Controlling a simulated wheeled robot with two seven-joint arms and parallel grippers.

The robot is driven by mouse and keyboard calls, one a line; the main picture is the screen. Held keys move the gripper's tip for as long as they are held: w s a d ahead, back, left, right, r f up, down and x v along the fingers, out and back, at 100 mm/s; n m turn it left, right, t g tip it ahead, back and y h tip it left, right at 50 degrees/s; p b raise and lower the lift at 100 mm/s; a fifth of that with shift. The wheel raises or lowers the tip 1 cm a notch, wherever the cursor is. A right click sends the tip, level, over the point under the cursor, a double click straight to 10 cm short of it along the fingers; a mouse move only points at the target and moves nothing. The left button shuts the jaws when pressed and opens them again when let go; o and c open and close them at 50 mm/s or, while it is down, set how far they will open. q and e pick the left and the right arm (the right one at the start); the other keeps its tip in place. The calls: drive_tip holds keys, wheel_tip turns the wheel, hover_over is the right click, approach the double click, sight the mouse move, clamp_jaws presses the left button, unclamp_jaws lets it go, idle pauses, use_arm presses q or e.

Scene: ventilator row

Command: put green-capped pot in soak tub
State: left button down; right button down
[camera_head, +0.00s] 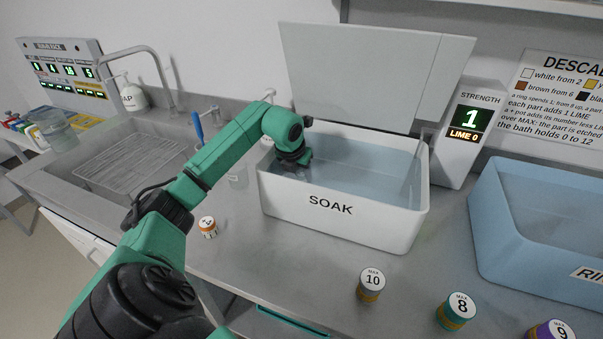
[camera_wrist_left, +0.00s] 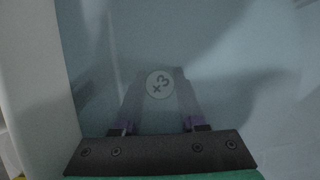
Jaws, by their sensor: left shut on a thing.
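A pot with a green cap (camera_head: 456,311) and a white "MAX 8" label stands on the counter at the front right. The white soak tub (camera_head: 345,210), marked SOAK, holds clear bluish liquid, and its lid is raised. My left gripper (camera_head: 293,168) reaches down into the left part of the tub. In the left wrist view my left gripper (camera_wrist_left: 158,105) is shut on a dim, greyish x3 piece (camera_wrist_left: 158,84) with a round white label. Its true colour cannot be told. My right gripper is out of view.
A "MAX 10" pot (camera_head: 371,285) and a purple-capped pot (camera_head: 550,331) stand along the front edge. A small orange-banded piece (camera_head: 208,227) stands left of the tub. The blue rinse tub (camera_head: 505,240) is right. The strength display (camera_head: 466,124) reads 1, LIME 0.

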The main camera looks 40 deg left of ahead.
use_arm(q)
drive_tip(key=shift+c, duration=2.3)
unclamp_jaws()
drive_tip(key=shift+w+f, duration=0.1)
drive_tip(key=shift+r, duration=0.35)
drive_tip(key=v, duration=1.1)
drive_tip(key=shift+s+r+b, duration=0.25)
drive_tip(key=shift+r+b, duration=0.05)
drive_tip(key=shift+b, duration=0.15)
